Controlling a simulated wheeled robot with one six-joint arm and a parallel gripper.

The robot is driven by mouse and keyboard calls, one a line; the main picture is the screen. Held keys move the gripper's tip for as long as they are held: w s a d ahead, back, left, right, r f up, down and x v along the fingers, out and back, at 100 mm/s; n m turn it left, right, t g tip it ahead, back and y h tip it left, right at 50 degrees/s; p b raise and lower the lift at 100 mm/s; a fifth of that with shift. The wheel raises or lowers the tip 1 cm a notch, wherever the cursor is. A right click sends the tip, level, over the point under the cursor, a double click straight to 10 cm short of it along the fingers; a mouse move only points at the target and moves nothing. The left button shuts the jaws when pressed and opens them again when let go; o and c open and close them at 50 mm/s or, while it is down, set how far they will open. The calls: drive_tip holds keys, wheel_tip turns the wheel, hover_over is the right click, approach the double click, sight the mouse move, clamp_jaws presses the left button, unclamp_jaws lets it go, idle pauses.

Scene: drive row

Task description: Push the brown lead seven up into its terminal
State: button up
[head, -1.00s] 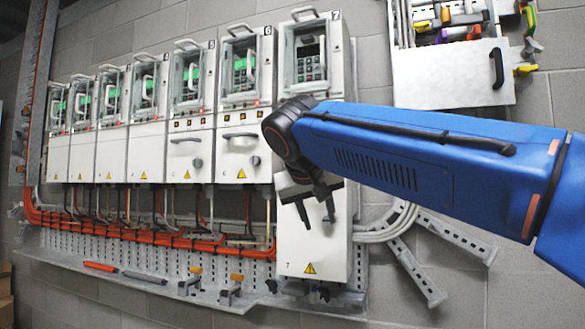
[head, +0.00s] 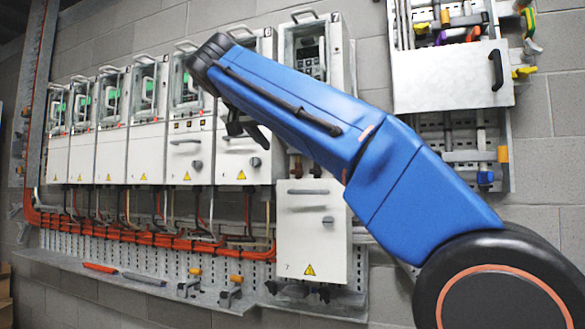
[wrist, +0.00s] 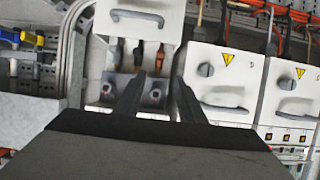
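Drive seven's lower cover (head: 305,248) sits lowered, with the terminal bay (head: 296,164) partly exposed above it behind my arm. The wrist view is upside down relative to the head view. There, the cover (wrist: 122,25) is at the top, and short leads enter the bay below it. My gripper (wrist: 160,78) is open, fingers apart and apparently empty, in front of the bay. In the head view my gripper (head: 243,128) is partly hidden.
Closed drive covers (head: 240,158) with handles and knobs stand left of drive seven. Orange cables (head: 150,237) run beneath them above a ledge (head: 150,285). A tool panel (head: 450,75) hangs at the upper right. Bare block wall (head: 545,170) lies further right.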

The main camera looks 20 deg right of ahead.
sight(297, 171)
drive_tip(key=x, duration=1.4)
drive_tip(key=shift+w+d+f, duration=0.1)
drive_tip(key=shift+f, duration=0.05)
